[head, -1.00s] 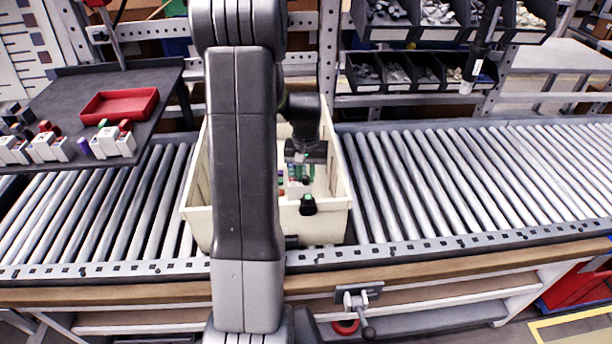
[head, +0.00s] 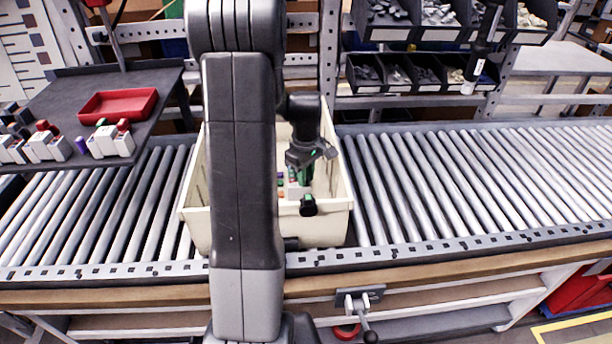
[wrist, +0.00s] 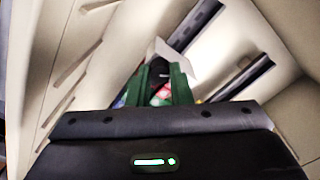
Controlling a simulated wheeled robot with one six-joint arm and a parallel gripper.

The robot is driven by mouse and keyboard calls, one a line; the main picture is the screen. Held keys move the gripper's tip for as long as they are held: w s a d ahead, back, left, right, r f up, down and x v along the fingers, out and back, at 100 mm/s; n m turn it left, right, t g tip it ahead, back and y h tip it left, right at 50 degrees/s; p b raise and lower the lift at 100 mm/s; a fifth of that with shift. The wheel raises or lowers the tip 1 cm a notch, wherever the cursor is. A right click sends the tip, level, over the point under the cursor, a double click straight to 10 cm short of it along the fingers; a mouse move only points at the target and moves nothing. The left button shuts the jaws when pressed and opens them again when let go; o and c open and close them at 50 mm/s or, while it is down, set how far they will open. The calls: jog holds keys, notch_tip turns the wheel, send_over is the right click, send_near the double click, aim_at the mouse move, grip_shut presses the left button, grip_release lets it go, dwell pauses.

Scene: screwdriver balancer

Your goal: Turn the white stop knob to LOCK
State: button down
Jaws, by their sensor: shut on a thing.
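A white fitting with a lever (head: 357,303), which looks like the stop knob, sits on a grey plate below the conveyor's front rail in the head view. Any lettering is too small to read. My gripper (head: 305,180) is far above and behind it, reaching down into a cream tote (head: 333,222). In the wrist view its green fingers (wrist: 164,82) are shut on a dark thing with a rounded end (wrist: 157,72). A white block is just beyond the fingers. My arm hides part of the tote.
The tote stands on the roller conveyor (head: 470,180); rollers to its right are clear. A black thing (head: 308,207) shows at its front wall. A side table holds a red tray (head: 118,104) and several white blocks. A dark tool (head: 478,60) hangs at right, before parts bins.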

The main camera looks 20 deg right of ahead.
jog(key=shift+n, duration=0.9)
jog(key=c, duration=1.3)
grip_release()
notch_tip(320, 180, up, 14)
jog(key=shift+f, duration=0.2)
